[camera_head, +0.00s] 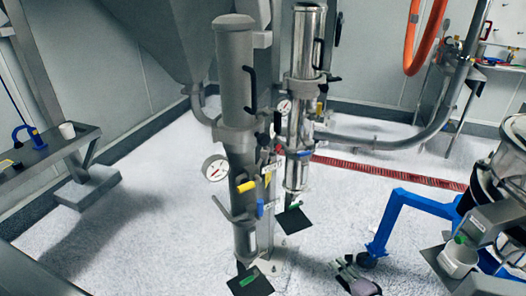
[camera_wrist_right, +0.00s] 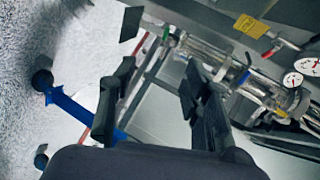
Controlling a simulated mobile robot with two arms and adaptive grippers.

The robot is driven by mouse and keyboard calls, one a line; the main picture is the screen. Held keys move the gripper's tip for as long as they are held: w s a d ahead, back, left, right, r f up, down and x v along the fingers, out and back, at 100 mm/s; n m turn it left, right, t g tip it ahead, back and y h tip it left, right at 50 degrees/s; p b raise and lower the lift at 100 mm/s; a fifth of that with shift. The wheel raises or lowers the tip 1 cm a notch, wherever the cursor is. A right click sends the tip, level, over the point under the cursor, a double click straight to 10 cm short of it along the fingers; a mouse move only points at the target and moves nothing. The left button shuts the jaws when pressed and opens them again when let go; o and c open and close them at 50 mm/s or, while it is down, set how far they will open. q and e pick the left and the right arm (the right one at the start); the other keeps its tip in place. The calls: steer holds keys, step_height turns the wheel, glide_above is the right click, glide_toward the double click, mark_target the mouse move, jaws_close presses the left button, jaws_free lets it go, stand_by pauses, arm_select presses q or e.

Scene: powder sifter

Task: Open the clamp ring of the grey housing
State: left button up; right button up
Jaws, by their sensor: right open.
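The grey housing (camera_head: 235,75) is a tall matte cylinder left of centre in the head view, with a black handle on its side. A wide grey collar (camera_head: 232,134), apparently its clamp ring, goes around it below the handle; I cannot tell whether its latch is closed. My right gripper (camera_head: 347,268) is low in the head view, right of and well below the collar, apart from it. In the right wrist view my right gripper (camera_wrist_right: 157,95) has its black fingers spread with nothing between them. My left gripper is not in view.
A shiny steel housing (camera_head: 308,45) stands right beside the grey one. Round gauges (camera_head: 215,168), yellow and blue handles and dark plates (camera_head: 250,281) stick out below. A blue frame (camera_head: 398,215) stands at right. The speckled floor (camera_head: 135,225) at left is mostly open.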

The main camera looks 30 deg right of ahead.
steer(key=w+a+r+m+t+y+b, duration=0.1)
steer(key=w+r+m+t, duration=0.1)
steer(key=r, duration=0.6)
steer(key=w+a+r+m+t+b, duration=0.1)
steer(key=w+r+m+t, duration=0.15)
steer(key=r, duration=0.55)
steer(key=m+t+y+b, duration=0.2)
steer(key=m+t+y, duration=0.2)
steer(key=m+y, duration=0.25)
glide_toward(266, 141)
steer(key=shift+h, duration=0.35)
steer(key=p+x, duration=0.6)
steer(key=p, duration=0.1)
steer(key=p+x, duration=0.3)
steer(key=shift+w+a+r, duration=0.2)
steer(key=shift+w+r, duration=0.05)
steer(key=shift+r, duration=0.15)
steer(key=shift+w+a+r+p, duration=0.1)
steer(key=shift+w+a+p, duration=0.05)
steer(key=shift+w+p, duration=0.35)
steer(key=shift+c, duration=0.3)
jaws_close()
